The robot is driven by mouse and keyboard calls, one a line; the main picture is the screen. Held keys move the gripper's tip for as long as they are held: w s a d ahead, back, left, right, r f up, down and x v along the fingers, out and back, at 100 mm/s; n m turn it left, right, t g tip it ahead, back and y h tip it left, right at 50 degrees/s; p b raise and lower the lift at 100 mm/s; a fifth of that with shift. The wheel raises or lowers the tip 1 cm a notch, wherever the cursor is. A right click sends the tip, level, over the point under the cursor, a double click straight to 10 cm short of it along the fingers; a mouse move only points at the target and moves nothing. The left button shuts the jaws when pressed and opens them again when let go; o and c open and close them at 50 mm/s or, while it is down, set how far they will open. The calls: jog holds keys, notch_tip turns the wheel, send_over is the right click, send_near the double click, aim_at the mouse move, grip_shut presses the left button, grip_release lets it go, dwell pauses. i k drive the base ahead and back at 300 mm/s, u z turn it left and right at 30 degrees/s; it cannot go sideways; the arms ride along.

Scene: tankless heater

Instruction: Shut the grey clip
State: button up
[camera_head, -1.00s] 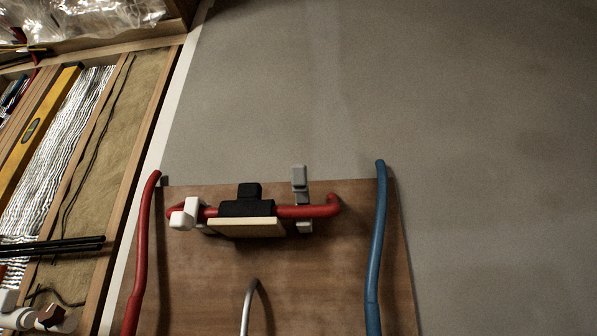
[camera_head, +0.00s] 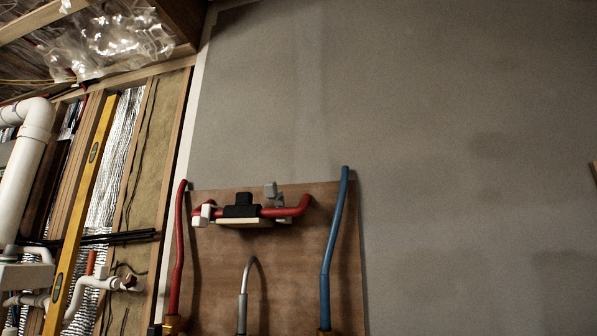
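The grey clip (camera_head: 270,190) is at the top of the wooden board, around the right part of a short horizontal red pipe (camera_head: 290,211). Its upper part stands up above the pipe, and a small grey piece shows below the pipe. The clip looks open, but it is small in the picture. A white clip (camera_head: 205,213) sits on the left end of the same pipe. A black block (camera_head: 241,208) with a pale plate under it is between the two clips. My gripper is not in view.
The wooden board (camera_head: 285,262) carries a red hose (camera_head: 179,250) on the left, a blue hose (camera_head: 335,245) on the right and a grey hose (camera_head: 243,295) between. White pipes (camera_head: 28,160) and a yellow level (camera_head: 85,190) are at left. The grey wall (camera_head: 450,150) at right is bare.

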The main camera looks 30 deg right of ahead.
aim_at(271, 193)
jog(key=u, duration=0.8)
jog(key=i, duration=0.55)
jog(key=z, duration=0.15)
